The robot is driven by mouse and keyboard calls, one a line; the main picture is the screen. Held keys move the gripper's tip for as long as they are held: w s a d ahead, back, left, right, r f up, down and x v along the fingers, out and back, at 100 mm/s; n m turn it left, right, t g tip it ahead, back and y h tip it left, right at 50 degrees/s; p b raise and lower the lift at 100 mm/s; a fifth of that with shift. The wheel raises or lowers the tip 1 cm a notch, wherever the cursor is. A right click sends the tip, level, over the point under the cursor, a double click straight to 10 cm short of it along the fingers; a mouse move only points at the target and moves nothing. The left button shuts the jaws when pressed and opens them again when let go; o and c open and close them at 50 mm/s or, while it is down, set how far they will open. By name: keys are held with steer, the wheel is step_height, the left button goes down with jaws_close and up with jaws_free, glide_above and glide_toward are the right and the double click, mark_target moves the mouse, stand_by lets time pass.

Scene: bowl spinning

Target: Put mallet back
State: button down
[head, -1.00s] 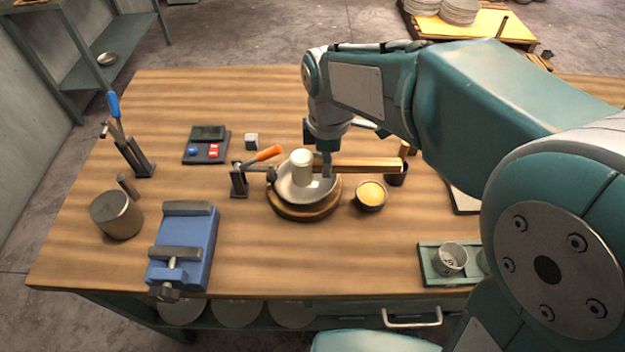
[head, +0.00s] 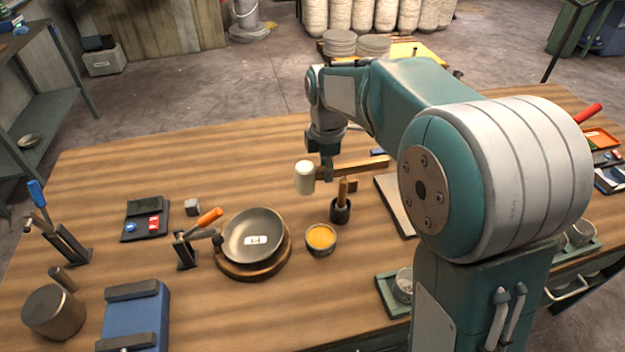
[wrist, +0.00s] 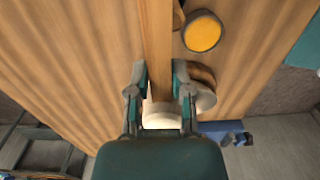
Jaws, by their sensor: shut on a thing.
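The mallet has a white cylindrical head (head: 304,178) and a long wooden handle (head: 352,167) pointing right. My gripper (head: 327,172) is shut on the handle close to the head and holds the mallet level above the table, behind the bowl. In the wrist view, the fingers of my gripper (wrist: 160,85) sit on both sides of the handle (wrist: 156,40), with the white head (wrist: 161,117) partly hidden below. The grey bowl (head: 262,228) rests on a round wooden base (head: 255,270), with a small white marked piece inside.
A clamp with an orange handle (head: 208,218) touches or nearly touches the bowl's left rim. A pot of yellow stuff (head: 321,238) and a dark cup (head: 340,212) holding a wooden-handled tool stand right of it. The table's back left is clear.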

steer(key=w+f, duration=0.2)
steer(key=w+a+f, duration=0.1)
steer(key=w+f, duration=0.4)
steer(key=w, duration=0.1)
steer(key=shift+w+a+f, duration=0.1)
steer(key=shift+a+f, duration=0.1)
steer(key=shift+a, duration=0.1)
steer(key=shift+f, duration=1.5)
steer(key=c, duration=0.5)
jaws_free()
steer(key=shift+f, duration=0.1)
steer(key=shift+c, duration=0.2)
step_height(320, 180, up, 12)
